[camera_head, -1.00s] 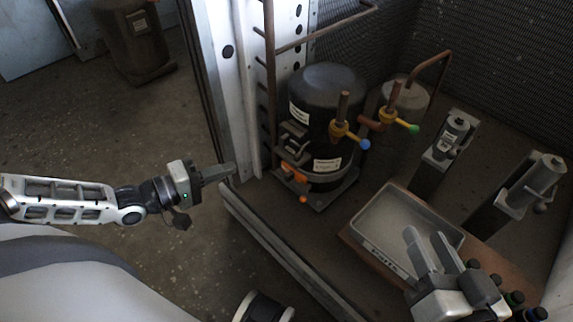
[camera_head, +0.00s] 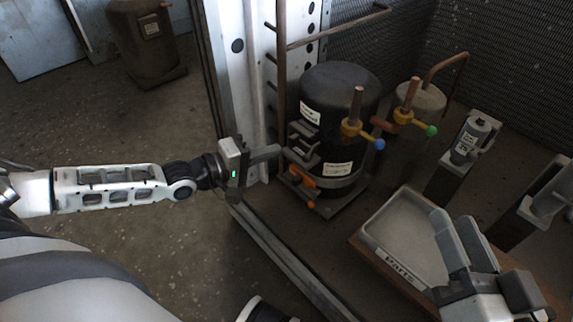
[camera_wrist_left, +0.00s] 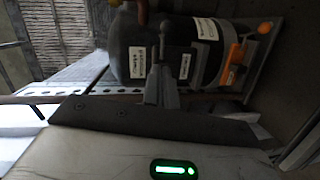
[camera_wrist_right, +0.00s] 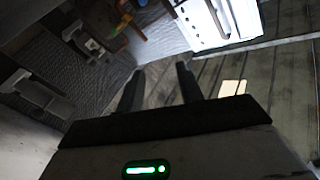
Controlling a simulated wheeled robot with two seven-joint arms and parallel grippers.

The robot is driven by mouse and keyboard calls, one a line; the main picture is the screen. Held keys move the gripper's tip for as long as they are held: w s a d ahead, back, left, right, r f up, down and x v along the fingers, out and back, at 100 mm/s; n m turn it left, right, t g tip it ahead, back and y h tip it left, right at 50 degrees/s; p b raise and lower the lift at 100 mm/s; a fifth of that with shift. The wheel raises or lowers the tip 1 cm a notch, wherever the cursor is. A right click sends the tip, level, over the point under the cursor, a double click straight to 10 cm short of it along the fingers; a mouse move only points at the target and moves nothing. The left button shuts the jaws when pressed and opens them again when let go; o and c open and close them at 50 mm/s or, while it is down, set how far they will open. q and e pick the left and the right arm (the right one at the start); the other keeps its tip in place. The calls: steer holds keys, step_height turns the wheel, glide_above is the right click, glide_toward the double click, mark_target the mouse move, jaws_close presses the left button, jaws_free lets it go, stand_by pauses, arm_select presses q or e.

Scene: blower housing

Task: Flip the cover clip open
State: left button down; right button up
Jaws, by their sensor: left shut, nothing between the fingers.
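The black compressor (camera_head: 345,105) stands in the bay with a grey cover part (camera_head: 303,140) on its left side and an orange part (camera_head: 302,176) just below it. I cannot tell which piece is the cover clip. My left gripper (camera_head: 279,151) is shut and empty, its tips just left of the grey cover part; contact cannot be told. In the left wrist view the shut fingers (camera_wrist_left: 162,72) point at the compressor (camera_wrist_left: 130,42), and the orange part (camera_wrist_left: 232,60) is to their right. My right gripper (camera_head: 456,222) is open and empty over the parts tray (camera_head: 372,247).
Copper pipes with a blue-tipped valve (camera_head: 379,144) and a green-tipped valve (camera_head: 431,130) rise at the compressor's right. A white slotted post (camera_head: 247,70) stands behind my left gripper. Two grey stands, one with a labelled cylinder (camera_head: 467,140), are at right. A metal rail edges the bay.

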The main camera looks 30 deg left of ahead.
mark_target(307, 147)
arm_select(q)
steer(key=d, duration=0.2)
steer(key=w+d, duration=0.1)
steer(key=d, duration=0.1)
steer(key=shift+w+f, duration=0.1)
steer(key=shift+f, duration=0.3)
arm_select(e)
steer(key=shift+w+d+r+n+t, duration=0.1)
steer(key=shift+w+r+n+t, duration=0.25)
steer(key=shift+r+n, duration=0.2)
steer(key=shift+s+r, duration=0.1)
steer(key=shift+r, duration=0.05)
